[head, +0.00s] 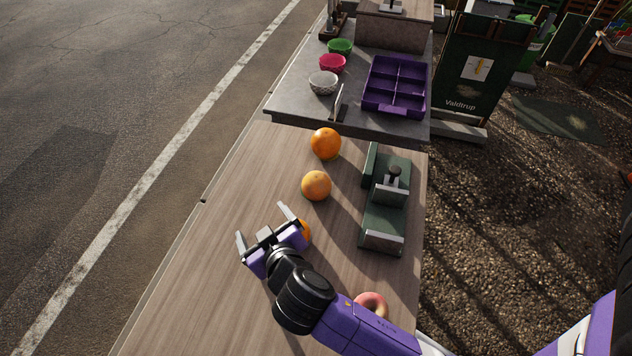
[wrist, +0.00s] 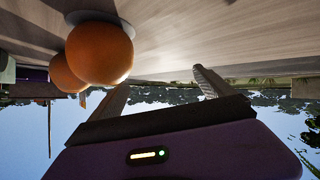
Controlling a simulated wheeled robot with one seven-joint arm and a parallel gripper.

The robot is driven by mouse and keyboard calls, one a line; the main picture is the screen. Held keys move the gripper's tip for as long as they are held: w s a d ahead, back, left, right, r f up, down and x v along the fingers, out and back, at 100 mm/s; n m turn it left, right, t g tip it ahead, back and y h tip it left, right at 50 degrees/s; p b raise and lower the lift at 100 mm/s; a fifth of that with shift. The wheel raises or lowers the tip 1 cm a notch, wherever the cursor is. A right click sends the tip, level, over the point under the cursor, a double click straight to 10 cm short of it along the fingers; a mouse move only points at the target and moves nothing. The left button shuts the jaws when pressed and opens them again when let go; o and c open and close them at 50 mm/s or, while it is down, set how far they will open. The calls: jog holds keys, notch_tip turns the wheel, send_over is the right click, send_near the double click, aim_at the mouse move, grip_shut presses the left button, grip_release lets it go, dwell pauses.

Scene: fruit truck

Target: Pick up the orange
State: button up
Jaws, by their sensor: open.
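Several oranges sit in a rough row on the wooden counter (head: 200,262). The farthest orange (head: 326,143) is near the grey counter, and the middle orange (head: 316,186) is a little nearer to me. A third orange (head: 305,231) is mostly hidden behind my gripper (head: 264,226). My gripper is open and empty, with its fingers pointing left and away, over the counter to the left of these oranges. In the wrist view one large orange (wrist: 99,53) is close, and another orange (wrist: 66,74) is partly behind it. Neither is between the fingers.
A dark green slicer-like device (head: 384,215) stands right of the oranges. A pink doughnut-like item (head: 371,303) lies beside my arm. On the grey counter (head: 300,88) are a purple divided tray (head: 396,112) and green, pink and white bowls (head: 323,83). The wooden counter's left side is clear.

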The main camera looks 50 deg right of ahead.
aim_at(311, 189)
jog(key=d+m+g+h, duration=0.2)
jog(key=d, duration=0.1)
jog(key=d+m+h, duration=0.1)
jog(key=shift+s+d+g, duration=0.25)
jog(key=shift+s+g, duration=0.1)
jog(key=shift+g, duration=0.05)
jog(key=s+d+r+m+g+h, duration=0.1)
jog(key=s+d+m+g+h, duration=0.1)
jog(key=m, duration=0.1)
jog(key=s+d+r+m+g+h, duration=0.1)
jog(key=d+g, duration=0.1)
jog(key=shift+s+r+m+p, duration=0.1)
jog(key=shift+r+m+p, duration=0.2)
jog(key=shift+m, duration=0.1)
jog(key=shift+s+d, duration=0.1)
jog(key=shift+d, duration=0.2)
jog(key=p+x, duration=0.1)
jog(key=x, duration=0.6)
jog(key=shift+s+d+f, duration=0.15)
jog(key=shift+d, duration=0.05)
jog(key=shift+c, duration=0.2)
jog(key=c, duration=1.6)
